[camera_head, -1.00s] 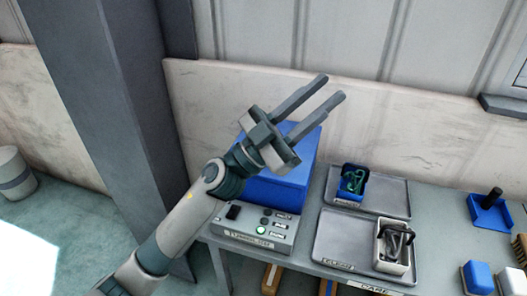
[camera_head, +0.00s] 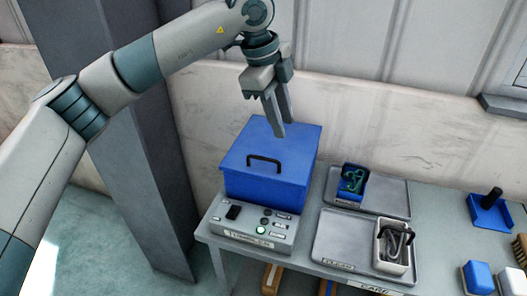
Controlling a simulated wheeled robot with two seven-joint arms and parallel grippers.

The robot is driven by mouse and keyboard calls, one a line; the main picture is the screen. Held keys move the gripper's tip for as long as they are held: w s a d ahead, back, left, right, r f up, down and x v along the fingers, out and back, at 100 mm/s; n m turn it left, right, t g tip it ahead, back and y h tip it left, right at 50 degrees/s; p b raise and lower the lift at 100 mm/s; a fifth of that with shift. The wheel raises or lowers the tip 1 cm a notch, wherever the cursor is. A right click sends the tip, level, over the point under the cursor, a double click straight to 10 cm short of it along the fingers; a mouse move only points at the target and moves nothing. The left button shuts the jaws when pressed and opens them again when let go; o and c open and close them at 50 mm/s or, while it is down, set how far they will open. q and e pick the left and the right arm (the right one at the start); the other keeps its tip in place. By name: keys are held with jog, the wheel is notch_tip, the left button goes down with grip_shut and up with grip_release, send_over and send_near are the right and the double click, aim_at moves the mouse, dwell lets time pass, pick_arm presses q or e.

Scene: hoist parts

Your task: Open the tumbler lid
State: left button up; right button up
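The tumbler is a blue box (camera_head: 262,194) on a grey control base (camera_head: 252,226) labelled TUMBLER, at the left end of the table. Its blue lid (camera_head: 285,150) is shut flat on top. A black bar handle (camera_head: 265,159) stands on the lid near its front edge. My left gripper (camera_head: 284,129) points down above the back part of the lid, behind the handle. Its two fingers look apart with nothing between them. I cannot tell whether the tips touch the lid, but they do not touch the handle. My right gripper is out of view.
Right of the tumbler are a grey tray (camera_head: 392,190) with a blue bin (camera_head: 352,183) of green parts, and a front tray (camera_head: 335,240) with a white bin (camera_head: 394,247) of dark hooks. A grey column (camera_head: 150,180) stands left of the table.

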pick_arm(q)
jog(key=w+a+r+n+t+y, duration=0.1)
jog(key=w+a+r+n+y, duration=0.1)
jog(key=a, duration=0.3)
jog(key=shift+w+r, duration=0.3)
jog(key=shift+r, duration=0.15)
jog(key=p, duration=0.7)
send_near(264, 158)
jog(key=f, duration=0.4)
jog(key=w+f, duration=0.1)
jog(key=f, duration=0.1)
jog(key=shift+d, duration=0.3)
jog(key=shift+w+f, duration=0.15)
jog(key=shift+f, duration=0.5)
jog(key=shift+c, duration=0.3)
